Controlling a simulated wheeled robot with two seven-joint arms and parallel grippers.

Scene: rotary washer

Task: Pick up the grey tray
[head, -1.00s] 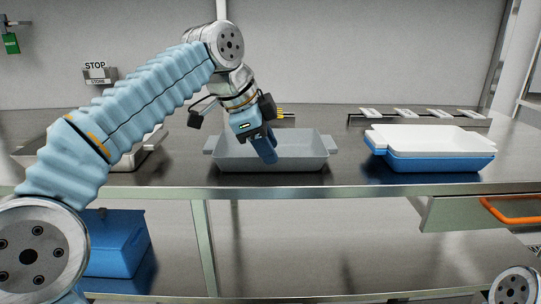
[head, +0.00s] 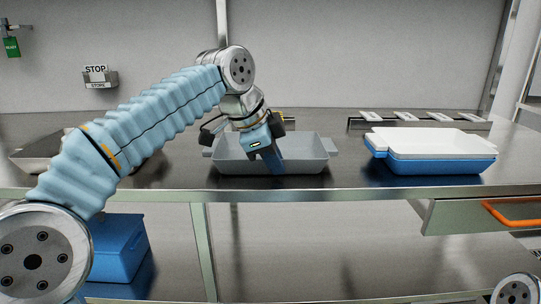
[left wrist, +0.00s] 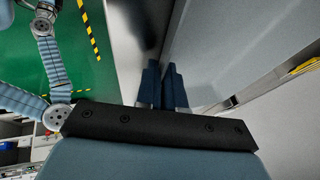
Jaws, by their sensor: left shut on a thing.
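The grey tray (head: 308,156) is a shallow rectangular dish with a handle at each short end. It sits on the metal counter in the middle of the head view. My left gripper (head: 274,164) reaches down over the tray's near long wall, right of its left handle. Its blue fingers are shut on that wall. In the left wrist view the two fingers (left wrist: 163,86) are close together, with the grey tray's wall between them. My right gripper is not in view; only part of my right arm shows at the lower right of the head view.
White and blue trays (head: 430,155) are stacked to the right on the counter (head: 360,190). A metal pan (head: 40,153) lies at the left, partly behind my arm. A rack (head: 420,121) stands at the back right. A blue box (head: 117,248) is on the lower shelf.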

